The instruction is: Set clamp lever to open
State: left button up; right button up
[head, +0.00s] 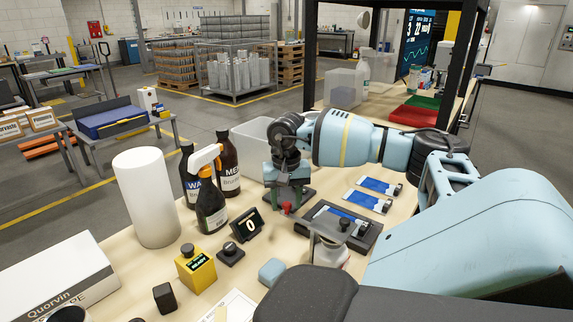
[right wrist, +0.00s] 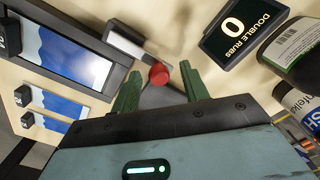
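The clamp lever shows in the right wrist view as a grey bar with a red knob (right wrist: 158,75) at its end. The red knob also shows in the head view (head: 286,208), just below my right gripper. The bar reaches out from a dark fixture (right wrist: 112,32) that holds a blue and white printed panel (right wrist: 62,45). My right gripper (right wrist: 158,78) is open, with its green fingers (right wrist: 188,82) on either side of the knob. I cannot tell whether either finger touches it. In the head view my right arm reaches in from the right. My left gripper is not in view.
A counter display reading 0 (head: 250,224) stands left of the knob. Dark bottles (head: 228,165) and a spray bottle (head: 211,208) stand farther left, near a white roll (head: 146,198). Printed samples (head: 368,200) lie to the right. A yellow device (head: 195,272) stands near the front.

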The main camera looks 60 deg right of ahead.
aim_at(286, 204)
jog(key=shift+r, duration=3.9)
